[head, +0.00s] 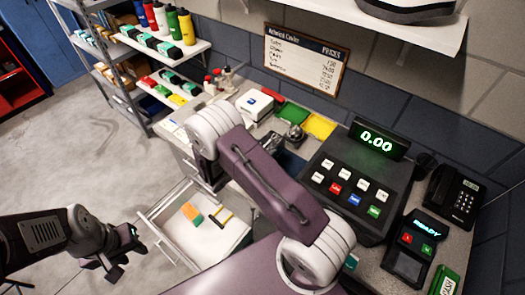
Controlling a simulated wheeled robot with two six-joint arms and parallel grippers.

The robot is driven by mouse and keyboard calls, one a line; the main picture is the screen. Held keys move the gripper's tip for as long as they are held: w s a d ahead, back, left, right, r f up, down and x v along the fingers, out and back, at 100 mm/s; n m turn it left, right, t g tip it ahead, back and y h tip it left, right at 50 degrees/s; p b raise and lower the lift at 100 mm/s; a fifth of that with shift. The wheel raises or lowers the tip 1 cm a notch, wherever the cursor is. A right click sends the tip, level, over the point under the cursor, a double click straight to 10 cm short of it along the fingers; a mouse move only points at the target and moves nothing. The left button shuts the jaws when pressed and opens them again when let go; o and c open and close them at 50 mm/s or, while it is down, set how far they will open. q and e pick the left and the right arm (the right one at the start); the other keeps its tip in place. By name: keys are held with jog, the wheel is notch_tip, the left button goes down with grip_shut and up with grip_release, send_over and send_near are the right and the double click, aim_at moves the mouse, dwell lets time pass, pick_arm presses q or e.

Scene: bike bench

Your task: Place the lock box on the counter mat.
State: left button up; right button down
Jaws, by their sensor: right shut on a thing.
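My left gripper (117,262) is at the lower left, in front of the open drawer (158,228); its dark fingers look apart and empty. My right arm reaches up across the middle of the view and bends over the counter. Its fingers are not visible, hidden behind my own arm links, and so is anything between them. I cannot make out the lock box anywhere. A dark blue flat patch (291,161) shows on the counter just right of my arm; it may be the counter mat, largely covered from sight.
A white box (255,103), green and yellow trays (320,126) and a bell (295,137) stand along the counter's back. A cash register (350,185), card terminal (412,248) and phone (455,196) crowd the right.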

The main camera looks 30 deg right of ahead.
notch_tip(320, 180, down, 2)
jog(key=shift+d+f, duration=0.15)
jog(key=shift+f, duration=0.05)
jog(key=c, duration=0.5)
grip_release()
jog(key=shift+o, duration=0.6)
jog(key=shift+d, duration=0.1)
jog(key=shift+r, duration=0.1)
